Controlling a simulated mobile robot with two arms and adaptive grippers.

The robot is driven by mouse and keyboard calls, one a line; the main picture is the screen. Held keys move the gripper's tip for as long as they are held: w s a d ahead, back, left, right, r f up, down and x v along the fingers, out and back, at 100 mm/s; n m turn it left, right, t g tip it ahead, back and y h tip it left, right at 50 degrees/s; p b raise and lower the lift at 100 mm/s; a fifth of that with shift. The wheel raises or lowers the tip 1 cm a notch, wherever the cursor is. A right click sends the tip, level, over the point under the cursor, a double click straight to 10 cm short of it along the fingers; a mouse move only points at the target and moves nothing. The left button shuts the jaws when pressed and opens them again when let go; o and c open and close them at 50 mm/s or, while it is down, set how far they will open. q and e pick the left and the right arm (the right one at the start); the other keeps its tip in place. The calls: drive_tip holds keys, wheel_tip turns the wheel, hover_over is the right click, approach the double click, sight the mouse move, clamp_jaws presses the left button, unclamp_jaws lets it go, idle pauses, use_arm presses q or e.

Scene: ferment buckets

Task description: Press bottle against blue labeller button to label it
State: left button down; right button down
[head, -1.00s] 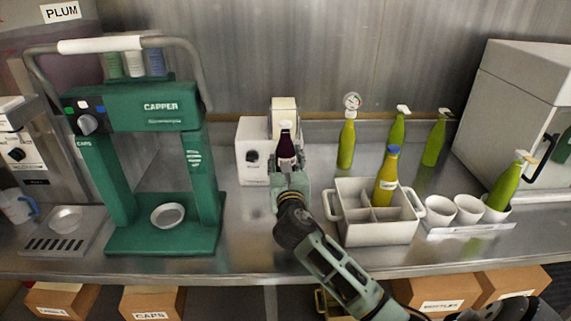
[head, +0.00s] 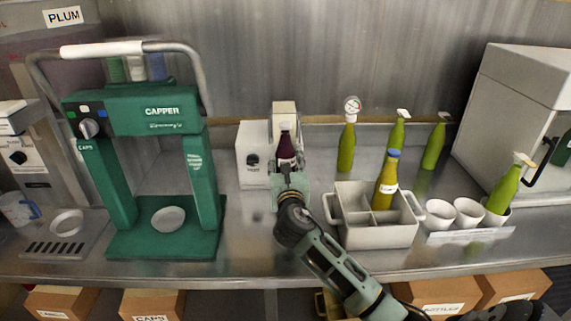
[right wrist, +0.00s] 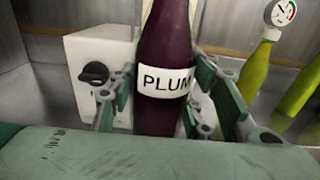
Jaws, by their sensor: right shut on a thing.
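The dark purple plum bottle (head: 286,146) stands upright in front of the labeller (head: 252,155), a white box with a black knob and a taller part behind the bottle. In the right wrist view the bottle (right wrist: 167,40) carries a white label (right wrist: 163,82) reading "PLUM". My right gripper (head: 288,172) is shut on the bottle, with green fingers on both sides of it in the wrist view (right wrist: 160,100). No blue button shows; the bottle and gripper cover part of the labeller's front. I cannot tell whether the bottle touches the labeller. My left gripper is not in view.
The green capper (head: 160,120) stands to the left. A grey crate (head: 375,235) holding a yellow bottle (head: 386,182) with a blue cap is close to the right of my arm. Several green bottles and white cups (head: 468,213) stand further right. Bare counter lies left of my gripper.

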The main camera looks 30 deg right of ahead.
drive_tip(key=shift+r, duration=0.25)
idle(0.3)
drive_tip(key=shift+s+a+p, duration=0.25)
drive_tip(key=shift+s+p, duration=0.05)
drive_tip(key=shift+s, duration=0.05)
drive_tip(key=shift+p+v, duration=0.85)
drive_tip(key=shift+v, duration=1.15)
drive_tip(key=shift+w+a+f, duration=0.1)
drive_tip(key=s+a+r+p, duration=0.3)
drive_tip(key=s+a+p, duration=0.1)
drive_tip(key=s, duration=0.3)
drive_tip(key=shift+p, duration=0.6)
